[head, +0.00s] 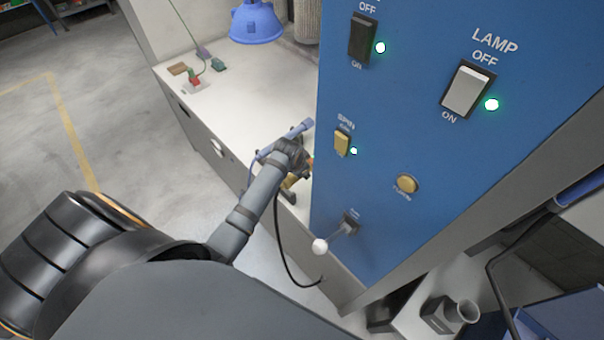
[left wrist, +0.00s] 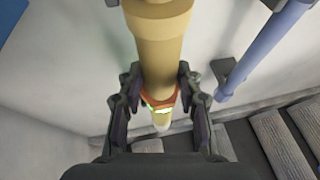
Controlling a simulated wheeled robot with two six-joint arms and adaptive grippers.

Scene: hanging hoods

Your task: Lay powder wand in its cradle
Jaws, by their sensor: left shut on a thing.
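The powder wand (left wrist: 160,45) is a tan, stepped cylinder with an orange band and a small green light. It runs down the middle of the left wrist view, between the fingers of my left gripper (left wrist: 158,105). The fingers are shut on it around the orange band. I cannot tell which part is the cradle.
Grey ribbed slats (left wrist: 272,140) lie below the wand. Open floor is at left.

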